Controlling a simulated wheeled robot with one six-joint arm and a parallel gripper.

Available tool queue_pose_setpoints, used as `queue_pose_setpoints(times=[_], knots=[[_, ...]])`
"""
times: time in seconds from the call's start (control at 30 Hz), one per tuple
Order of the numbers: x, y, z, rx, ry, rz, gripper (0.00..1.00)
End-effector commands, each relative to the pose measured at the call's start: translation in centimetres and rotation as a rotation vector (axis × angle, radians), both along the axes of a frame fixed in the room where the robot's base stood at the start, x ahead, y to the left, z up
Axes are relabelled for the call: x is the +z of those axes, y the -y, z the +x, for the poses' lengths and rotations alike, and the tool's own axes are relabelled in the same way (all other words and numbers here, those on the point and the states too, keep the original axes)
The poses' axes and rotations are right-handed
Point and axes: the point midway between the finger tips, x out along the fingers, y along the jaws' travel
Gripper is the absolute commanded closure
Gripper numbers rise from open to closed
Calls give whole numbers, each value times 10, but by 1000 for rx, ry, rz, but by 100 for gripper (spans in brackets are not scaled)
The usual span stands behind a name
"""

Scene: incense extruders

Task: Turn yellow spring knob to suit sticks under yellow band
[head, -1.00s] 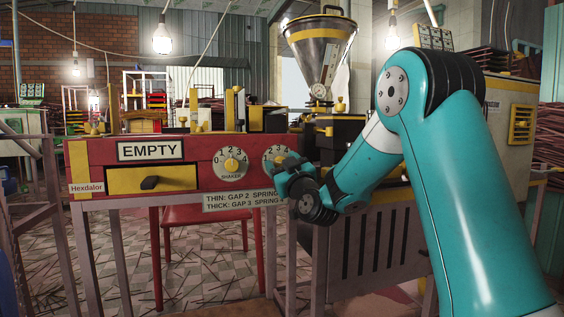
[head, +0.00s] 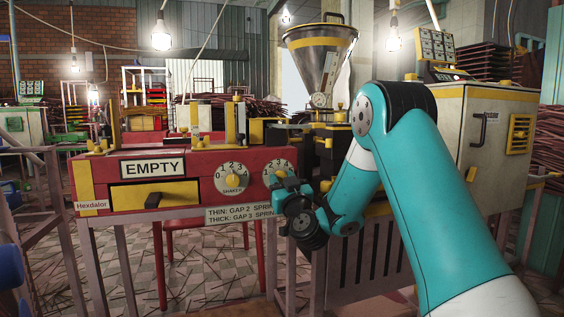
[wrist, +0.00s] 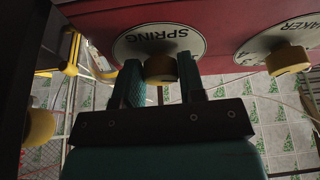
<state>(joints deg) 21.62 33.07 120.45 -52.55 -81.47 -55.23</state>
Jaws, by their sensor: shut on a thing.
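The yellow spring knob (wrist: 160,68) sits on a round white dial (wrist: 135,43) marked SPRING on the red machine front. My gripper (wrist: 161,78) is shut on this knob, one finger on each side. In the head view my gripper (head: 283,187) covers most of the knob and the lower right of its dial (head: 274,168), so the pointer setting is hidden. A label (head: 238,213) below reads "THIN: GAP 2 SPRING" and "THICK: GAP 3 SPRING"; my gripper hides the spring numbers. I cannot make out sticks under a yellow band.
A yellow shaker knob (head: 232,182) on a numbered dial is left of the spring dial. A drawer (head: 180,193) under an EMPTY sign (head: 153,168) is further left. A steel hopper (head: 318,62) and a cream cabinet (head: 508,125) stand behind my arm.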

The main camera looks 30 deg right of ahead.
Motion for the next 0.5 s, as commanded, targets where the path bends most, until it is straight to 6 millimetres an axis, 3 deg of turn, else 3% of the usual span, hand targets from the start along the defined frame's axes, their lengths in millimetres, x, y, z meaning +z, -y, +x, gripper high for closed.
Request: queue_pose_setpoints(times=[0.03,0.07,0.5], knots=[[16,-2,-3,4,16,17,87],[18,-4,-4,11,30,28,87],[11,-5,-4,13,43,40,88]])
